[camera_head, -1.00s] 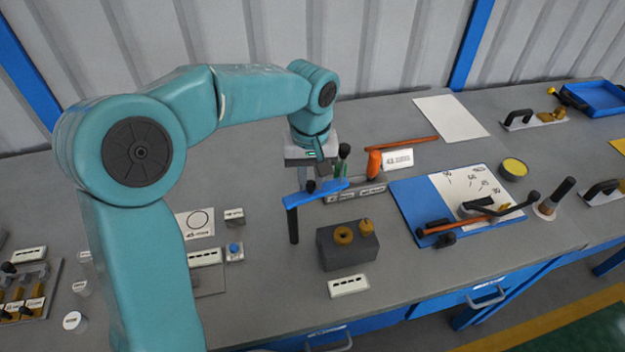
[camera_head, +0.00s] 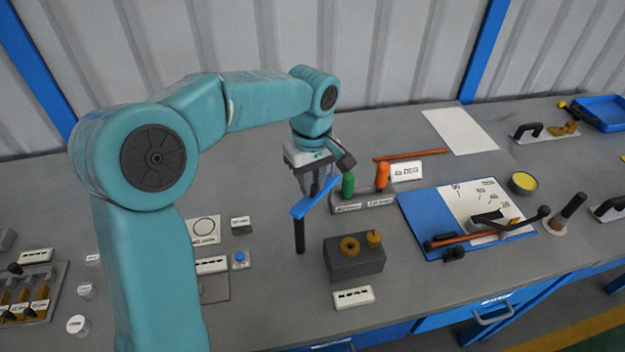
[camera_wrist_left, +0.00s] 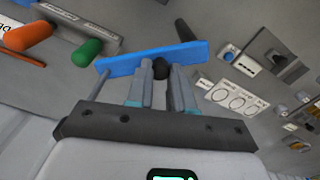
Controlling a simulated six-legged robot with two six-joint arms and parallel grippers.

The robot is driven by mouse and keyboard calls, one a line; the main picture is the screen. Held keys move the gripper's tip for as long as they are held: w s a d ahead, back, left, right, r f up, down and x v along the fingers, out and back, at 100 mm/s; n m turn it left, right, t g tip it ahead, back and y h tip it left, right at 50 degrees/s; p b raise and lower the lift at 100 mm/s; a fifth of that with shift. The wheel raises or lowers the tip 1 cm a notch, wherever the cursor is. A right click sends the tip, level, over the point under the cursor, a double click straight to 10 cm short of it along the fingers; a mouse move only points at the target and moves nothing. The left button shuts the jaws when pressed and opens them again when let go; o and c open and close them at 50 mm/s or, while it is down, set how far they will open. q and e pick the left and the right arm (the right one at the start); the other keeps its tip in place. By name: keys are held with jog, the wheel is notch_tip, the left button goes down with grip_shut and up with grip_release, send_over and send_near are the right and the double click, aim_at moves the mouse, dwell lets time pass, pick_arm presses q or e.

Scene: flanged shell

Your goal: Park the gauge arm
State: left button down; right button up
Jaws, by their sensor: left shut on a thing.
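The gauge arm is a blue bar (camera_head: 311,200) on a black upright post (camera_head: 299,236). The post stands at the bar's near end, and the bar's other end points back and right. The bar also shows in the wrist view (camera_wrist_left: 140,60), with a dark round knob (camera_wrist_left: 161,69) on it. My left gripper (camera_head: 312,188) comes down from above the bar. In the wrist view its fingers (camera_wrist_left: 160,80) are shut on the knob. The lower part of the knob is hidden by the fingers. My right gripper is in no view.
Right of the bar, a grey rack (camera_head: 362,203) holds a green handle (camera_head: 348,185) and an orange handle (camera_head: 382,176). In front, a dark block (camera_head: 355,262) carries brass pieces. A blue board (camera_head: 425,215) with a white sheet lies right. Bare table lies right of the block.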

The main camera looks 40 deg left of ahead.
pick_arm(q)
jog(key=shift+r, duration=0.15)
jog(key=c, duration=1)
grip_release()
jog(key=shift+r, duration=0.15)
notch_tip(320, 180, up, 16)
jog(key=p, duration=0.1)
jog(key=shift+p, duration=0.4)
jog(key=shift+s, duration=0.15)
